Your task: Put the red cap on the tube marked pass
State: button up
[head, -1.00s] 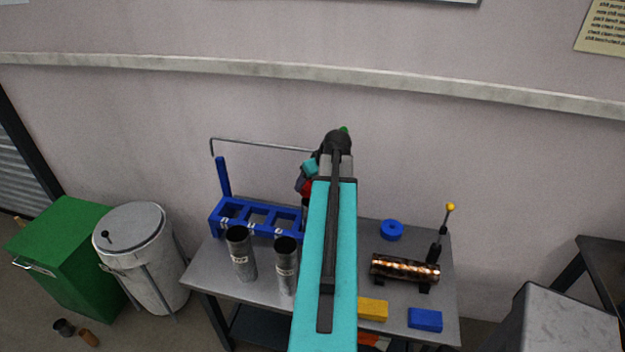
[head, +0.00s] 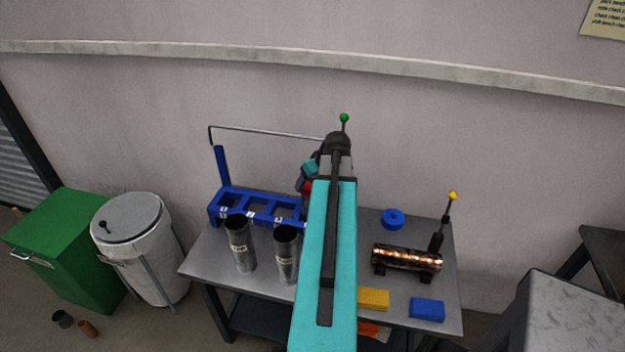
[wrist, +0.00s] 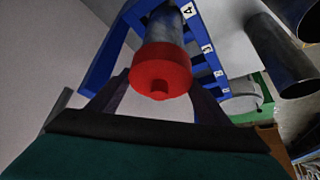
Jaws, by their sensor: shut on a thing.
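The red cap (wrist: 160,72) sits between the two fingers of my gripper (wrist: 158,98) in the wrist view, and the gripper is shut on it. The cap lines up with the end of a grey metal tube (wrist: 168,22) at the blue rack (wrist: 190,58), beside the slot marked 4. I cannot tell how far the cap is seated. In the head view a bit of red (head: 306,187) shows left of my arm, which hides most of the gripper and that tube. Two open metal tubes, a left one (head: 241,248) and a right one (head: 286,262), stand before the rack. Their labels are unreadable.
A metal rod (head: 265,132) runs above the rack. On the table's right are a blue ring (head: 392,219), a copper-coloured cylinder (head: 407,258), a yellow-knobbed lever (head: 445,220), a yellow block (head: 373,299) and a blue block (head: 427,309). A grey drum (head: 135,250) stands left of the table.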

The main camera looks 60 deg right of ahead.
jog(key=shift+f+b, duration=0.8)
jog(key=shift+f, duration=0.45)
jog(key=o, duration=1.1)
jog(key=b+v, duration=0.4)
jog(key=v, duration=0.9)
jog(key=shift+s+r, duration=0.15)
jog(key=shift+r, duration=0.15)
jog(key=shift+s, duration=0.1)
